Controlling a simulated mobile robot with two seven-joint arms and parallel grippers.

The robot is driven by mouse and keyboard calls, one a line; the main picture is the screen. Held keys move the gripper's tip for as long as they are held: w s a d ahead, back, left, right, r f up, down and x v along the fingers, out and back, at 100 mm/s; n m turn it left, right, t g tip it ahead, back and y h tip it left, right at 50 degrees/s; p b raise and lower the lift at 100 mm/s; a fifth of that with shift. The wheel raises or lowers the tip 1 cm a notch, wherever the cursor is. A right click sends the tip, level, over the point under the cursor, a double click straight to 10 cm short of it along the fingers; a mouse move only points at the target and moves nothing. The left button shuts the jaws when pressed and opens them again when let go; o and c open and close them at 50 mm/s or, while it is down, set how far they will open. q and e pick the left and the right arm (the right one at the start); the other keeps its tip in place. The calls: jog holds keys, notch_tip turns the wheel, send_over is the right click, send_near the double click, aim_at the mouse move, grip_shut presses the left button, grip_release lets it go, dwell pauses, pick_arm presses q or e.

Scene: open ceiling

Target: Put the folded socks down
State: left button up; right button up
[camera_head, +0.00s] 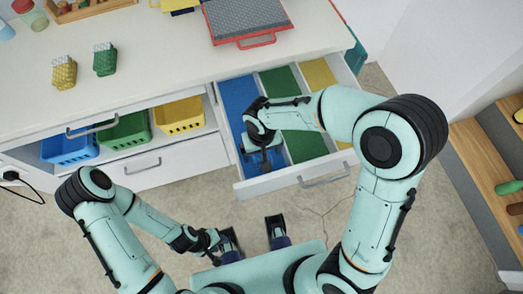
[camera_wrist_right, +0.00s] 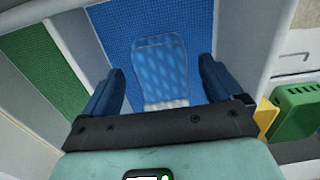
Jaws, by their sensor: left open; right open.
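A blue folded sock bundle (camera_wrist_right: 164,72) with a pale end lies on the blue-lined compartment (camera_wrist_right: 115,28) of the drawer in the right wrist view. My right gripper (camera_head: 262,160) is down inside that compartment in the head view. Its open fingers (camera_wrist_right: 160,92) stand on either side of the blue bundle, with gaps visible. A yellow folded sock bundle (camera_head: 64,73) and a green one (camera_head: 104,59) stand on the white counter at the left. My left gripper (camera_head: 216,242) is open and low in front of the cabinet, away from the socks.
The open drawer (camera_head: 314,178) also has green (camera_head: 302,147) and yellow (camera_head: 318,74) compartments, which look empty where visible. Blue (camera_head: 70,148), green (camera_head: 126,132) and yellow (camera_head: 180,116) baskets stand on the shelf at left. A red-framed grey board (camera_head: 246,18) lies on the counter.

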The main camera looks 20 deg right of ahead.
notch_tip(320, 180, up, 11)
jog(key=p, duration=0.1)
jog(key=shift+s, duration=0.1)
dwell(0.6)
